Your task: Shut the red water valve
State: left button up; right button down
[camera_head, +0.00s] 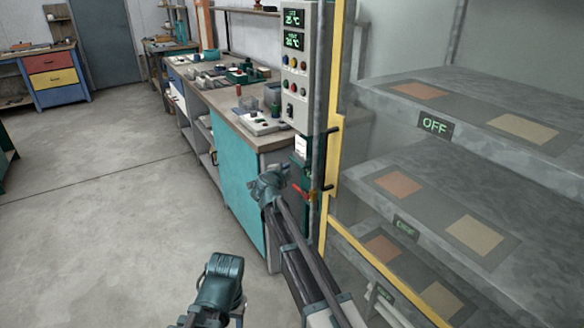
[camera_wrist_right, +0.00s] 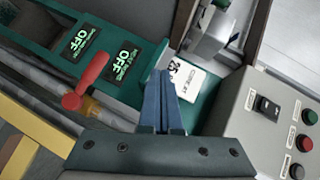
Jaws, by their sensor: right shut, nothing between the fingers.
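The red water valve handle (camera_head: 302,189) is a small red lever low beside the yellow-framed cabinet. In the right wrist view the red handle (camera_wrist_right: 92,72) slants up to the right from its pivot near a brass fitting (camera_wrist_right: 97,107). My right gripper (camera_head: 273,181) is just left of the valve in the head view. In the right wrist view its blue fingers (camera_wrist_right: 162,85) are shut, empty and apart from the handle, to its right. A part of my left arm (camera_head: 220,284) shows at the bottom; its fingers cannot be made out.
Two green "OFF" displays (camera_wrist_right: 122,62) sit on a teal panel by the valve. A grey control box (camera_head: 296,80) with buttons stands above. The yellow frame (camera_head: 334,165) and the shelved cabinet (camera_head: 450,80) are right. A cluttered workbench (camera_head: 236,160) is behind; the floor at left is clear.

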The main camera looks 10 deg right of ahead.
jog(key=s+a+r+p, duration=0.1)
jog(key=a+r+p, duration=0.2)
jog(key=a+r, duration=0.1)
jog(key=shift+s+a+r+p, duration=0.3)
jog(key=shift+r, duration=0.1)
